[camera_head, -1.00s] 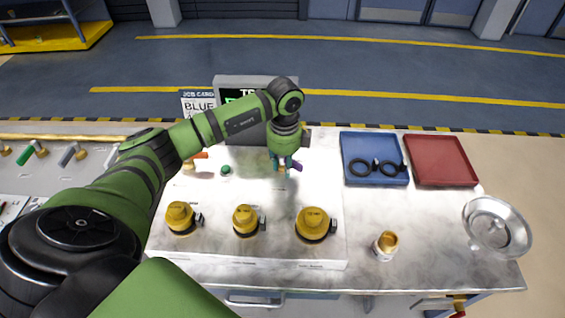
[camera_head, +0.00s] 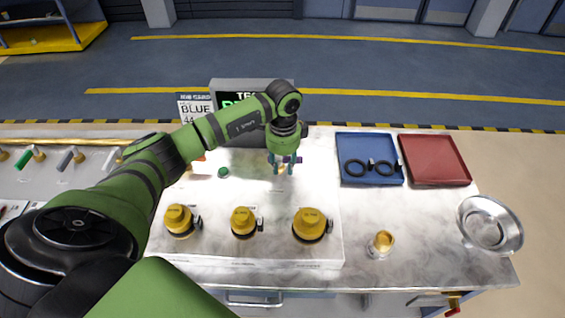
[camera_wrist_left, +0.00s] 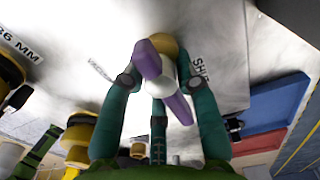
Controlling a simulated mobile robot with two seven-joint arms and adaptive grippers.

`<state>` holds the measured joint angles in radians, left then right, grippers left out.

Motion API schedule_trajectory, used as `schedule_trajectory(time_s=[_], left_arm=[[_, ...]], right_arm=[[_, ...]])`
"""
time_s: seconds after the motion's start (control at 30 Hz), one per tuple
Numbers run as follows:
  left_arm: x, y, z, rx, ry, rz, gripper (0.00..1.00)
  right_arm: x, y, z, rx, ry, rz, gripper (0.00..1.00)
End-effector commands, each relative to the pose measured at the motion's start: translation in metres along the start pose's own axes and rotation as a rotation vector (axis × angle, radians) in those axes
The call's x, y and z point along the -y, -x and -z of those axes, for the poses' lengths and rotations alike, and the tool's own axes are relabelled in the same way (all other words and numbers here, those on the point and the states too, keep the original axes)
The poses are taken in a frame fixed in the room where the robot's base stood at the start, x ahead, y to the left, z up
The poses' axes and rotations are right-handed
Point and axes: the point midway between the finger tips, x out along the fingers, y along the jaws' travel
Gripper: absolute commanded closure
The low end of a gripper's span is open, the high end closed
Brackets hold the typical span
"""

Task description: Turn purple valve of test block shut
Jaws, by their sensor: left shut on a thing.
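The purple valve handle (camera_head: 298,160) is at the back right of the pale test block (camera_head: 270,193), mostly hidden by my left gripper (camera_head: 283,166) in the head view. In the left wrist view the purple handle (camera_wrist_left: 149,60) runs slantwise across a whitish hub, with a yellow brass body (camera_wrist_left: 164,44) behind. My left gripper (camera_wrist_left: 160,78) is shut on the handle, with teal fingers on both sides of it. Labels stand beside the valve; one starts with "SH", and its rest is partly hidden. My right gripper is not in view.
Several yellow-capped fittings (camera_head: 243,221) line the block's front. A green knob (camera_head: 223,172) and an orange handle (camera_head: 201,156) sit left of my gripper. A blue tray (camera_head: 370,179) with black rings, a red tray (camera_head: 436,180) and a metal dish (camera_head: 490,224) lie to the right.

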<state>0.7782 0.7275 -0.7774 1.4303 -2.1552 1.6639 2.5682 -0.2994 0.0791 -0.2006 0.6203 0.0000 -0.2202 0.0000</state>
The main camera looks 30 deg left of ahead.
Motion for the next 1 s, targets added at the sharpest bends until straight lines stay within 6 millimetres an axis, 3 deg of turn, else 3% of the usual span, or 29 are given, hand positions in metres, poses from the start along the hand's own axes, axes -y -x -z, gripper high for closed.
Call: schedule_trajectory(time_s=[0.43,0.47,0.5,0.53,0.87,1.0], left_arm=[[0.001,0.001,0.002,-0.006,0.010,0.005,1.00],[0.001,0.001,0.002,-0.006,0.009,0.005,0.66],[0.001,0.001,0.002,-0.005,0.009,0.005,0.49],[0.001,0.001,0.002,-0.005,0.009,0.005,0.46],[0.001,0.002,0.001,-0.002,0.009,0.003,0.46],[0.002,0.015,0.001,-0.004,0.009,0.005,0.46]], right_arm=[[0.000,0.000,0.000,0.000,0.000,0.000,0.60],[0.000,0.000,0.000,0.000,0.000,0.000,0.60],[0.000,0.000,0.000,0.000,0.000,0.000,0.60],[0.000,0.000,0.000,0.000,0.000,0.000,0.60],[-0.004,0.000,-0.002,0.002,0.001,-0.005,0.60],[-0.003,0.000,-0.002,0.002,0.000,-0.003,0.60]])
